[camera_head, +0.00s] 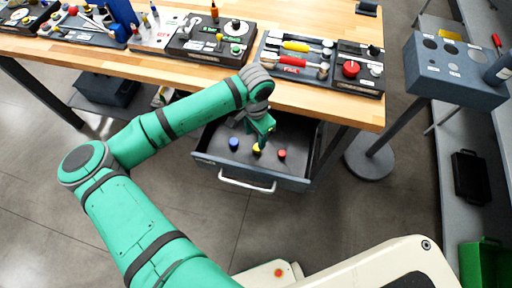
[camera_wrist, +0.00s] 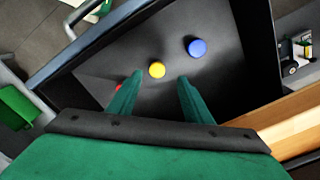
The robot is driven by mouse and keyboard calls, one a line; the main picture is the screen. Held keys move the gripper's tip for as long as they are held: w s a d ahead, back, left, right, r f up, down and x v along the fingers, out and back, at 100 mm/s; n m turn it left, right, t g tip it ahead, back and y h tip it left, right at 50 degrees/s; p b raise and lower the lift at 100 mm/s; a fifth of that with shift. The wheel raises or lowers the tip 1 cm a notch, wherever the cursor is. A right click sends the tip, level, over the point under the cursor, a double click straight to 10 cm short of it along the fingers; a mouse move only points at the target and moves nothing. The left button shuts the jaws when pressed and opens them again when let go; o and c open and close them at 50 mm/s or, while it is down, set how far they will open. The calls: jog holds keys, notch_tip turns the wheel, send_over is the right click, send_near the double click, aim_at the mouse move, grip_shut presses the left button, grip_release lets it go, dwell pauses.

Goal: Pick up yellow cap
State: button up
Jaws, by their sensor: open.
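The yellow cap (camera_head: 257,150) stands in the open drawer (camera_head: 206,158), in the middle of a row of three caps. In the wrist view the yellow cap (camera_wrist: 157,70) lies ahead of my gripper (camera_wrist: 156,88), roughly centred between the two spread fingers. My gripper (camera_head: 258,138) is open and empty, and in the head view it hangs over the drawer just above the yellow cap. I cannot tell the exact height left between the fingertips and the cap.
A blue cap (camera_head: 234,143) stands left of the yellow one and a red cap (camera_head: 282,154) right. In the wrist view the blue cap (camera_wrist: 197,47) is clear, while a finger partly hides the red one. The wooden tabletop (camera_head: 190,72) overhangs the drawer's back.

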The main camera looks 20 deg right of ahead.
jog(key=shift+s+d+f, duration=0.1)
jog(key=shift+d+f, duration=0.05)
jog(key=shift+f, duration=0.45)
jog(key=shift+s+d+f, duration=0.1)
jog(key=shift+d+f, duration=0.05)
jog(key=shift+f, duration=0.4)
notch_tip(320, 180, down, 5)
jog(key=shift+w, duration=0.1)
grip_shut()
